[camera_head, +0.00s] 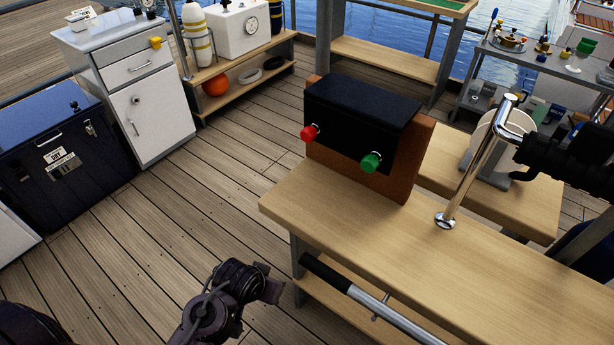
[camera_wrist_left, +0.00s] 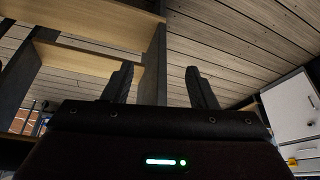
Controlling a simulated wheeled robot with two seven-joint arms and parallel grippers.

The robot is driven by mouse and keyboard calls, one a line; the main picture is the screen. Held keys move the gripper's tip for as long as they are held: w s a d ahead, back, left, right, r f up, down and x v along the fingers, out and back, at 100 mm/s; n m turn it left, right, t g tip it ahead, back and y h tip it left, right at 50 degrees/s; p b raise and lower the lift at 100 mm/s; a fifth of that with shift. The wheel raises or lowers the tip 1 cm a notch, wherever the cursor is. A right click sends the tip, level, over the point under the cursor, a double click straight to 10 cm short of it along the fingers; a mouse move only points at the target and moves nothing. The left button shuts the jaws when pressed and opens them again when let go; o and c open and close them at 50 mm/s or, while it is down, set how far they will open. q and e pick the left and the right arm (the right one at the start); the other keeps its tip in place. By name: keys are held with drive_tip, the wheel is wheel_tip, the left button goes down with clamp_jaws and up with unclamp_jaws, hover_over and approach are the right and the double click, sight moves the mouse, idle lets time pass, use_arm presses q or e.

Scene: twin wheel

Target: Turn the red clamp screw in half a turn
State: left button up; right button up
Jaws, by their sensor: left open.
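The red clamp screw (camera_head: 308,134) is a round red knob on the left of the front face of a black box (camera_head: 350,130). The box sits against a brown block (camera_head: 415,165) on the wooden bench (camera_head: 340,215). A green knob (camera_head: 371,162) is on the same face, to the right. My left gripper (camera_head: 270,290) is low in front of the bench, well apart from the red knob. In the left wrist view its two fingers (camera_wrist_left: 160,85) stand apart with nothing between them. The red knob does not show there. I cannot make out my right gripper.
A chrome post (camera_head: 462,185) rises from the bench, with a bulky dark part at its right. A black-gripped bar (camera_head: 325,272) sticks out at the bench front. A white cabinet (camera_head: 150,115) and dark chest (camera_head: 60,155) stand left. Plank floor between is clear.

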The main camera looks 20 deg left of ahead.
use_arm(q)
drive_tip(key=w+a+r+n+t+h+b, duration=0.1)
drive_tip(key=w+r+n+t, duration=0.5)
drive_tip(key=w+r, duration=0.65)
drive_tip(key=n+t+h, duration=0.2)
drive_tip(key=t+h, duration=0.3)
drive_tip(key=t, duration=0.1)
approach(305, 138)
drive_tip(key=x, duration=0.4)
drive_tip(key=shift+x, duration=3.25)
use_arm(e)
drive_tip(key=shift+s+f, duration=0.15)
drive_tip(key=shift+f, duration=0.6)
use_arm(q)
drive_tip(key=c, duration=1)
drive_tip(key=shift+o, duration=0.2)
use_arm(e)
drive_tip(key=shift+a, duration=0.1)
use_arm(q)
drive_tip(key=shift+m+p, duration=0.4)
use_arm(e)
drive_tip(key=shift+r, duration=0.2)
